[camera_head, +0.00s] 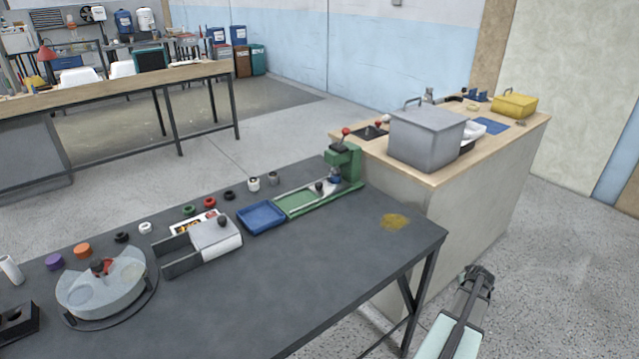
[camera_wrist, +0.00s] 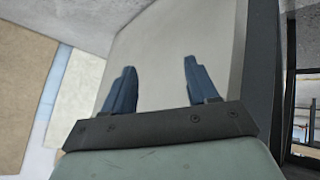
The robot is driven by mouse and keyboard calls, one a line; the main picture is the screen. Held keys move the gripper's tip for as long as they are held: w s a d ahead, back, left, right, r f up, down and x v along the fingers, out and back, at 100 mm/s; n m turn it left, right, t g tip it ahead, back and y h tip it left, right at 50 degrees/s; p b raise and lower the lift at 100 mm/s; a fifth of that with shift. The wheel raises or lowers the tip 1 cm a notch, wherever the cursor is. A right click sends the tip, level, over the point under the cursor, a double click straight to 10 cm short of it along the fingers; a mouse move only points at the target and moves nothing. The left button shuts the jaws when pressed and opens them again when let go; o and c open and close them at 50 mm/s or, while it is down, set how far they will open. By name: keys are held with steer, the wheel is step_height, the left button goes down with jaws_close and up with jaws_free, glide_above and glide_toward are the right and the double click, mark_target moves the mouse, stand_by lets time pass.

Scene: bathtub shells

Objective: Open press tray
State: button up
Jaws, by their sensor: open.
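A green press (camera_head: 346,163) with a red-knobbed lever stands at the far right end of the dark table. A long green tray or slide (camera_head: 296,203) with a dark knob (camera_head: 319,187) reaches left from its foot. Its exact position in the press is too small to tell. My gripper (camera_head: 480,279) is off the table's right end, beside the wooden-topped counter and well apart from the press. In the wrist view its two blue fingers (camera_wrist: 159,72) are spread, with nothing between them. The press does not show in that view.
A blue tray (camera_head: 262,217) lies left of the green one. A grey box unit (camera_head: 212,238) and a round turntable (camera_head: 100,287) stand further left. A grey lidded box (camera_head: 425,138) sits on the counter (camera_head: 437,178).

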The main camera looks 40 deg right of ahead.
steer(key=s+d+r+h, duration=0.2)
steer(key=s+d+r, duration=0.2)
steer(key=s+d, duration=0.1)
step_height(320, 180, up, 30)
steer(key=n+y, duration=0.4)
steer(key=y, duration=0.4)
glide_above(319, 184)
steer(key=s+a, duration=0.1)
steer(key=s, duration=0.4)
steer(key=x, duration=1.2)
steer(key=shift+w+a+f, duration=0.2)
steer(key=shift+a+f, duration=0.15)
steer(key=shift+f, duration=0.05)
